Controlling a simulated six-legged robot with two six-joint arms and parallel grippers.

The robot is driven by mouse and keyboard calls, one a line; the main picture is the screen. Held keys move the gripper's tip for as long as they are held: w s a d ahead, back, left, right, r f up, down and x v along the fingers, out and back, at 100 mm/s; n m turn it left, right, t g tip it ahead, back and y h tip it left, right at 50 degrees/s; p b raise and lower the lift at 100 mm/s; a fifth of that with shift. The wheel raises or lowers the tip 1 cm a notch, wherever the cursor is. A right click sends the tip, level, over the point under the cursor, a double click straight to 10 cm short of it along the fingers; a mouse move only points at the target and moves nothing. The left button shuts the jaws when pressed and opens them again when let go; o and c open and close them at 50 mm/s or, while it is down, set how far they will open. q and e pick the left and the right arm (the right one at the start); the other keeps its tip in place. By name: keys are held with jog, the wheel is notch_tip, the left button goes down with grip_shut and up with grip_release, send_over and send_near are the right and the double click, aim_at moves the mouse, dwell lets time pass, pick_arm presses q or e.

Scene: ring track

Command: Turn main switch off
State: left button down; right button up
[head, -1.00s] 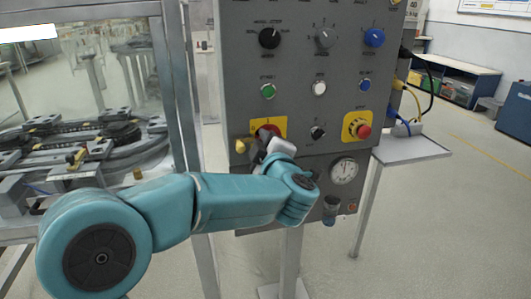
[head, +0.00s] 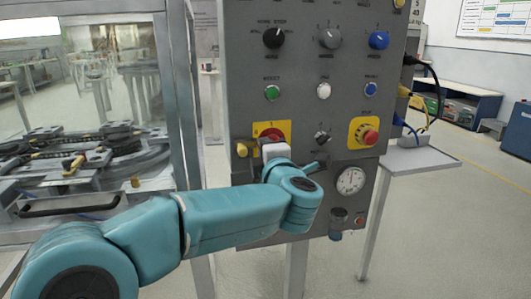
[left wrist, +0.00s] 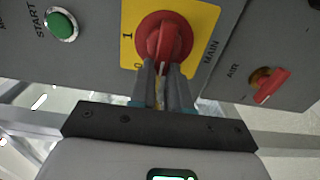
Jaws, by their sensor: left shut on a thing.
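The main switch (head: 271,133) is a red rotary knob on a yellow plate, low on the left of the grey panel (head: 318,68). In the left wrist view the knob (left wrist: 165,38) has marks 1 and 0 beside it and the word MAIN on the panel. Its grip bar runs roughly up and down in that picture; I cannot tell exactly which mark it points to. My left gripper (left wrist: 163,80) is shut on the knob's grip bar. In the head view my left wrist hides the fingers and the knob's lower part. My right gripper is not in view.
A red emergency button (head: 369,136) on yellow, a black selector (head: 322,138) and a gauge (head: 350,180) are close on the right. A green START button (left wrist: 61,24) and a red AIR handle (left wrist: 270,86) flank the switch. A glass-walled ring track (head: 90,150) stands left.

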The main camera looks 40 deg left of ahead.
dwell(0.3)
pick_arm(q)
jog(key=c, duration=1.1)
grip_release()
jog(key=shift+d, duration=0.1)
jog(key=p+v, duration=0.1)
jog(key=v, duration=1.5)
jog(key=shift+s+p, duration=0.15)
jog(key=shift+p, duration=0.15)
